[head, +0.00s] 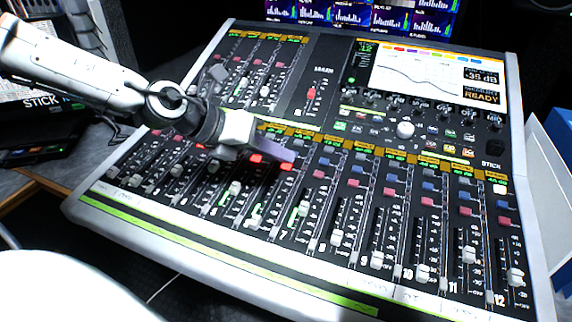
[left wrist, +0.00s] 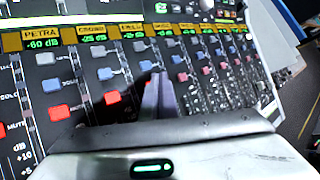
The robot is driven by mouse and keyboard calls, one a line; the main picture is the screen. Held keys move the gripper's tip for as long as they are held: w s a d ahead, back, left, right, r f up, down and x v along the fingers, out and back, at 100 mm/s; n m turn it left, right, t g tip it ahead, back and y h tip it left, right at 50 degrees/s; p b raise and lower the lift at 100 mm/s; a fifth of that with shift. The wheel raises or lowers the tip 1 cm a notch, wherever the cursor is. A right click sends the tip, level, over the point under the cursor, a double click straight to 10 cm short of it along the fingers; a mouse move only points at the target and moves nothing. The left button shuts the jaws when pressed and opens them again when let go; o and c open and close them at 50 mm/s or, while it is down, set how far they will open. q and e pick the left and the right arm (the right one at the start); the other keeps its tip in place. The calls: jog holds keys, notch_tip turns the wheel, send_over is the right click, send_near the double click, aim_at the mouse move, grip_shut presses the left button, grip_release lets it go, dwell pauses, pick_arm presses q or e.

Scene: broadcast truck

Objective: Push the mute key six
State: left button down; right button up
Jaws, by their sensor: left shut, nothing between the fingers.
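The mixing console (head: 225,268) fills the middle of the head view, with numbered channel strips. Mute key six (head: 286,166) is bright red, in the row of red keys above the faders. Its left neighbour (head: 256,158) is also bright red; the keys to the right are duller. My left gripper (head: 290,153) is shut and empty, its dark fingertips just above key six in the head view. I cannot tell if they touch it. In the left wrist view the closed fingers (left wrist: 158,85) hide part of the key row, beside a bright red key (left wrist: 112,97).
Blue and grey keys stand above the red row, and white-capped faders (head: 337,238) below it. A display (head: 436,78) is at the console's back right. Screens (head: 365,14) are behind. A blue and white object (head: 553,150) stands at the right edge.

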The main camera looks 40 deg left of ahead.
pick_arm(q)
jog(key=shift+f, duration=0.25)
jog(key=shift+f+b, duration=0.15)
jog(key=shift+b, duration=0.3)
jog(key=shift+r+p, duration=0.75)
jog(key=shift+r, duration=0.15)
jog(key=shift+r, duration=0.15)
